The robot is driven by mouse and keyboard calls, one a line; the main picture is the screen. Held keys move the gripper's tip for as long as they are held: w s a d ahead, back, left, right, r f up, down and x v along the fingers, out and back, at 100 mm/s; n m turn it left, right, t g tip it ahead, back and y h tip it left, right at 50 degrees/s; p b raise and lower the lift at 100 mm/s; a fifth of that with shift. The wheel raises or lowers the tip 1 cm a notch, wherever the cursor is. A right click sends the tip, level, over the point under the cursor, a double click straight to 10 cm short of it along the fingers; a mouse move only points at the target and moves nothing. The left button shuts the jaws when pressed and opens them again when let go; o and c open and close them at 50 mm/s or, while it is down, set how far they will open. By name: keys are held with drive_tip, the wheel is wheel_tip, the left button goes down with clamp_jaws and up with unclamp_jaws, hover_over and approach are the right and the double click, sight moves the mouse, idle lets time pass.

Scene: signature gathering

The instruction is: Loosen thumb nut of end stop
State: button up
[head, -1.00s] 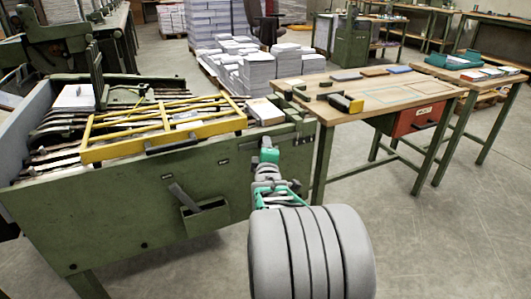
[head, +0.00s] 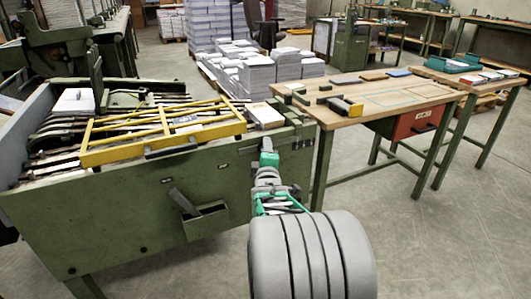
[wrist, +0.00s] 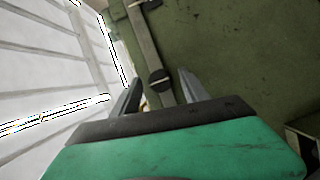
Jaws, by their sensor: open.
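My gripper (wrist: 160,88) is open, with its two grey fingers apart in the wrist view. A dark round knob (wrist: 158,80), which looks like the thumb nut, shows between and beyond the fingers. It sits on a grey bar (wrist: 146,45) along the green machine surface; contact with the fingers cannot be told. In the head view my teal hand (head: 268,158) is at the right end of the green machine (head: 120,215), its fingers not clear. Green blocks (head: 290,112) at that end may include the end stop; the nut cannot be made out there.
A yellow frame (head: 165,128) lies across the machine top, with a pale block (head: 265,114) beside it. A wooden bench (head: 395,98) with small items stands to the right. A white lined surface (wrist: 50,70) fills the wrist view's left. Open floor (head: 440,240) lies at right.

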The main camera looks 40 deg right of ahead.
drive_tip(key=p+v, duration=0.2)
drive_tip(key=v, duration=0.5)
drive_tip(key=shift+s+a, duration=0.15)
drive_tip(key=shift+s, duration=0.1)
